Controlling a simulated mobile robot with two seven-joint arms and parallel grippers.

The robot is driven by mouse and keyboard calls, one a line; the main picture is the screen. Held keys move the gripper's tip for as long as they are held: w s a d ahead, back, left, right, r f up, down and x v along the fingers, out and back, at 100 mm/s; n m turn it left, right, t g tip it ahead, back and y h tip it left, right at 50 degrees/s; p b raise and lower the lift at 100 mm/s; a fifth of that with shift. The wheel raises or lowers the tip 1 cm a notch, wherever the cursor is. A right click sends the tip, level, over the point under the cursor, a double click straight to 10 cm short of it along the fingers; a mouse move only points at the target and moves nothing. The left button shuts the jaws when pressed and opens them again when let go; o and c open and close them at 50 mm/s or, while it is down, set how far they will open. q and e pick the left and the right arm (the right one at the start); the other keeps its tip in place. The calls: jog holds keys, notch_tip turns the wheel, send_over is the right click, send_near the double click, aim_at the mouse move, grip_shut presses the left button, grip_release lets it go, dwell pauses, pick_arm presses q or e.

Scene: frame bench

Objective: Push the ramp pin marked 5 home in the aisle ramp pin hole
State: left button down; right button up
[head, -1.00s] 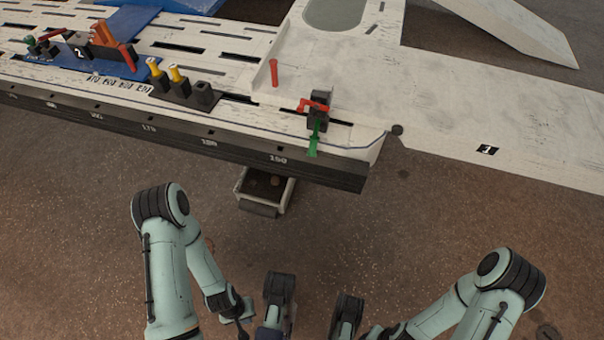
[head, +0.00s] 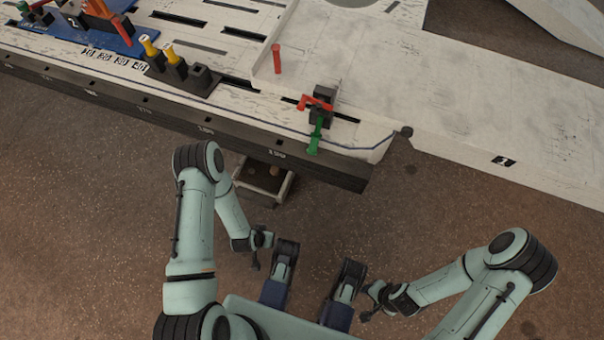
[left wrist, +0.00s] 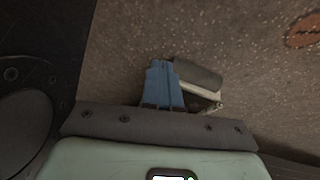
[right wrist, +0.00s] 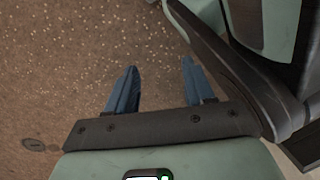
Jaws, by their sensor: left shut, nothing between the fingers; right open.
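A red upright pin (head: 277,58) stands on the pale deck near the foot of the ramp (head: 470,100); I cannot read any number on it, and no hole shows at its foot. Nearer the bench's front edge, a black block (head: 322,118) carries a red handle (head: 316,103) and a green lever (head: 315,137). My left gripper (head: 257,262) is shut and empty, low in front of the bench, its blue fingers (left wrist: 163,85) together in the left wrist view. My right gripper (head: 366,304) is open and empty, farther right, its fingers (right wrist: 155,85) apart over the floor.
A small open bin (head: 285,190) sits below the bench's front edge (head: 200,125). Yellow-topped pins (head: 150,47) stand in black blocks on the left, beside a blue tray (head: 120,42) of parts. Bare floor lies in front of the ramp.

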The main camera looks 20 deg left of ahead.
pick_arm(q)
jog(key=w+d+r+m+t+p, duration=0.2)
jog(key=w+m+t, duration=0.4)
jog(key=w, duration=0.7)
jog(key=m+t+p, duration=0.2)
jog(key=m+t, duration=0.1)
jog(key=t, duration=0.6)
send_near(310, 154)
pick_arm(e)
jog(key=w+a+r+t, duration=0.2)
jog(key=w+r+t, duration=0.1)
jog(key=w+r, duration=0.5)
pick_arm(q)
jog(key=w+b, duration=0.2)
jog(key=w, duration=0.3)
jog(key=shift+w+d, duration=0.15)
jog(key=shift+w+b, duration=0.45)
jog(key=shift+w, duration=0.2)
pick_arm(e)
jog(key=s+d+f+g, duration=0.1)
jog(key=s+f, duration=0.3)
jog(key=f, duration=0.1)
jog(key=shift+f+n+g, duration=0.3)
jog(key=shift+s+d, duration=0.1)
